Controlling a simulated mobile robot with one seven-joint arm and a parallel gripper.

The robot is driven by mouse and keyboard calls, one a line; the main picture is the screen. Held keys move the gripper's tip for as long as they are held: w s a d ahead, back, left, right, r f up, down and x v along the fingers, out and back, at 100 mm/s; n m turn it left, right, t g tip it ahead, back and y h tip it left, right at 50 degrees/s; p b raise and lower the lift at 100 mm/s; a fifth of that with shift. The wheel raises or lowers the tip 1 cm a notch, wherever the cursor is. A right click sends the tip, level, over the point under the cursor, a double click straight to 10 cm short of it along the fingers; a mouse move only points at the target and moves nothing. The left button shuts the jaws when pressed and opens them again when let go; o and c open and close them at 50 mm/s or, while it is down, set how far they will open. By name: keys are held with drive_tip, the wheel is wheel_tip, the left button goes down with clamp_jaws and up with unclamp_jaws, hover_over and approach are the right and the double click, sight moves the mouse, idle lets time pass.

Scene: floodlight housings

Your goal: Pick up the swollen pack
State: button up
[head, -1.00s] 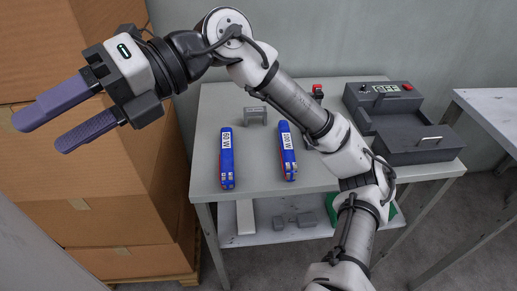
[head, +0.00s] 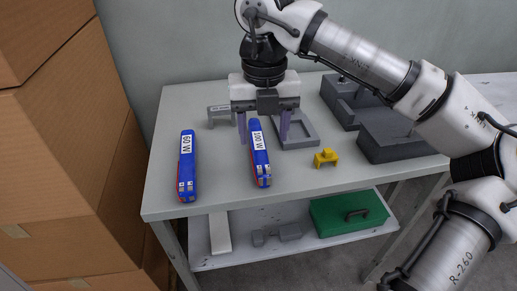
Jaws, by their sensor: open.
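Two blue packs with red sides lie on the grey table. The left one (head: 187,168) is labelled 60 W and the right one (head: 261,158) is labelled 100 W. I cannot clearly tell from their shapes which one is swollen. My gripper (head: 263,138) points down at the far end of the 100 W pack, open. One finger shows on each side of that pack's far end, with gaps visible. I cannot tell how high the fingertips are above the table. The 60 W pack is apart, to the left.
A grey tray (head: 313,141) lies just right of my gripper, and a grey bracket (head: 218,110) stands behind left. A yellow clip (head: 326,160) sits right of the packs. A grey machine (head: 392,148) fills the right. A green case (head: 347,212) lies on the lower shelf.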

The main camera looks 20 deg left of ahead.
sight(262, 157)
drive_tip(key=f, duration=0.7)
drive_tip(key=shift+w+a+f, duration=0.15)
drive_tip(key=shift+a+f, duration=0.1)
drive_tip(key=shift+f, duration=0.1)
drive_tip(key=c, duration=1.1)
drive_tip(key=shift+r, duration=0.1)
wheel_tip(262, 157, up, 20)
drive_tip(key=shift+p, duration=0.9)
